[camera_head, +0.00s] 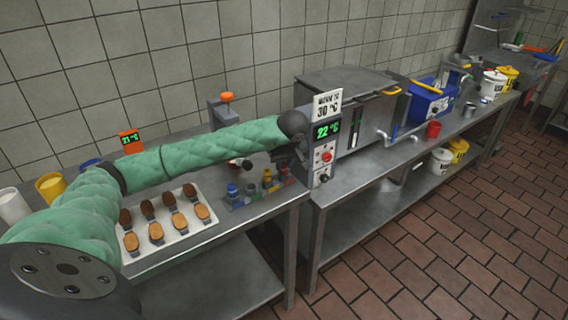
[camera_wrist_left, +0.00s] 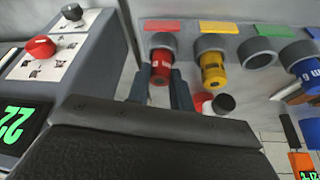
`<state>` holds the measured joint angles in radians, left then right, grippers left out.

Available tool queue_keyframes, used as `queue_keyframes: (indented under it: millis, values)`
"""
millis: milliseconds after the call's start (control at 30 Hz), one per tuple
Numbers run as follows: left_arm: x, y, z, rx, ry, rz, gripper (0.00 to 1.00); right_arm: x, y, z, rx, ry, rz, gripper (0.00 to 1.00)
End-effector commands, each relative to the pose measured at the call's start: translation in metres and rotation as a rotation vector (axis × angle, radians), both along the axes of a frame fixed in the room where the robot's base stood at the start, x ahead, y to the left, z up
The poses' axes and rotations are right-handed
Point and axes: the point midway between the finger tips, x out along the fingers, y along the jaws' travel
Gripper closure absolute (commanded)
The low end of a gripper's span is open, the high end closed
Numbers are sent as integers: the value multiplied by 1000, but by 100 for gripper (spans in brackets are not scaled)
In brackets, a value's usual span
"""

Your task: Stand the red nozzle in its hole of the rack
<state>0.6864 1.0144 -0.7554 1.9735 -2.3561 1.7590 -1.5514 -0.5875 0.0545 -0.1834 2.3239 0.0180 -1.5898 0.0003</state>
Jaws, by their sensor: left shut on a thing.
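The grey rack (camera_head: 238,206) stands on the steel table, with red, yellow, green and blue labels over its round holders in the left wrist view. My left gripper (camera_wrist_left: 160,92) is shut on the red nozzle (camera_wrist_left: 160,68), one finger on each side. The red nozzle is lined up with the holder by the red label; how deep it sits is unclear. The yellow nozzle (camera_wrist_left: 212,70) and the blue nozzle (camera_wrist_left: 306,72) are in their holders. The holder by the green label (camera_wrist_left: 257,52) looks empty. In the head view my left gripper (camera_head: 287,163) is dark and partly hidden.
A machine with a 22 °C display (camera_head: 326,130) stands close right of the rack. A white tray (camera_head: 140,240) with several brown and tan pieces lies left of it. An orange display (camera_head: 130,140) and yellow cup (camera_head: 50,187) stand further left.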

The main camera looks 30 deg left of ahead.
Motion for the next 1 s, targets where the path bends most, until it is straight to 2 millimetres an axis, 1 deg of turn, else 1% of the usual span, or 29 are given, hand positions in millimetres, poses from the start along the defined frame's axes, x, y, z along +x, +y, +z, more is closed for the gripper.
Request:
queue_keyframes:
  millis: [33, 100, 133, 567, 633, 700, 767, 800, 867, 900, 1000]
  values:
    - [0, 0, 0, 0, 0, 0, 72, 0, 0, 1, 0, 0, 0, 56]
    - [0, 0, 0, 0, 0, 0, 59, -1, 0, 1, 1, 0, 0, 56]
    - [0, 0, 0, 0, 0, 0, 56, -1, 0, 1, 1, 1, -1, 56]
    - [0, 0, 2, 0, 0, 0, 56, -1, 1, 1, 3, 1, -3, 56]
    - [0, 0, 4, 0, 0, 0, 56, -1, 2, -2, 3, 0, -3, 56]
    - [-1, -2, 9, 0, -1, 0, 56, -2, 1, -14, 0, 13, -2, 56]
    - [-2, -4, 15, 0, -2, -1, 56, -4, 1, -15, -3, 24, 0, 56]
    - [-3, -6, 18, -1, -1, -1, 56, -5, 0, -11, -3, 24, 1, 56]
    - [-5, -8, 25, 0, -2, -1, 56, -6, -2, 13, 0, 3, -1, 56]
    - [-7, -9, 30, 0, -3, -1, 56, -8, -2, 21, 1, 0, -1, 56]
    - [-10, -14, 44, -1, -2, 0, 56, -12, -3, 34, 3, 0, -2, 56]
